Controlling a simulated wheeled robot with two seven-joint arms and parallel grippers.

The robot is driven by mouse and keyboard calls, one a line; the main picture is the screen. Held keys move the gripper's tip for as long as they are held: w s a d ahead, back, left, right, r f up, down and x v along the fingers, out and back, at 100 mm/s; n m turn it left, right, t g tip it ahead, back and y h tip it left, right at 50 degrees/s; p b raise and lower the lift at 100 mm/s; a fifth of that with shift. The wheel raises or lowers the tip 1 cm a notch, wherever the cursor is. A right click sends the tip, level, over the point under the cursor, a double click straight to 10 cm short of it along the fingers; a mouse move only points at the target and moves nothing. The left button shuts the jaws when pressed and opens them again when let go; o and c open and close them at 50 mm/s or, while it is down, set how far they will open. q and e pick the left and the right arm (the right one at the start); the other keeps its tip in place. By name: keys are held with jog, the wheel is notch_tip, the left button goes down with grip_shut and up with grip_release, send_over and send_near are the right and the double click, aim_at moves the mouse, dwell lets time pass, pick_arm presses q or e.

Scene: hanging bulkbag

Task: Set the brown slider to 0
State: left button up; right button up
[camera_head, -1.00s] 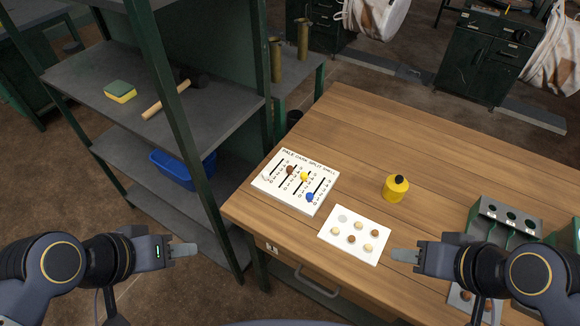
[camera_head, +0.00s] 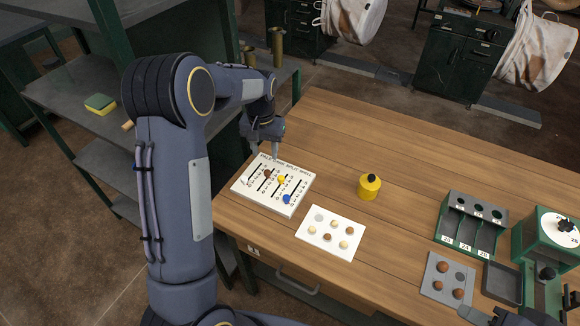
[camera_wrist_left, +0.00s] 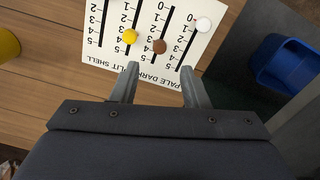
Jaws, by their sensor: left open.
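The white slider board (camera_head: 264,206) lies on the table's left corner, with white (camera_head: 244,182), brown (camera_head: 269,173), yellow (camera_head: 281,180) and blue (camera_head: 287,198) knobs. The brown knob sits toward the 5 end of its scale, near the lettered edge; its exact number is unclear. My left gripper (camera_head: 265,153) is over the board's lettered edge, open and empty. In the left wrist view, the brown knob (camera_wrist_left: 159,46) shows just beyond and between the open fingertips (camera_wrist_left: 160,67), apart from them. My right gripper (camera_head: 488,316) is partly in view at the bottom right; its fingers are unclear.
A white card (camera_head: 312,246) with several round pieces lies beside the board. A yellow canister (camera_head: 369,187) stands behind it. A green bin rack (camera_head: 471,225), a grey tray (camera_head: 437,296) and a green dial machine (camera_head: 548,262) stand at right. Shelving (camera_head: 60,83) borders the left.

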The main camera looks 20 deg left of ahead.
aim_at(267, 172)
pick_arm(q)
jog(key=shift+w+f, duration=0.15)
jog(key=shift+f, duration=0.25)
notch_tip(267, 172, down, 7)
jog(key=shift+f+p, duration=0.1)
jog(key=shift+p, duration=0.4)
grip_shut()
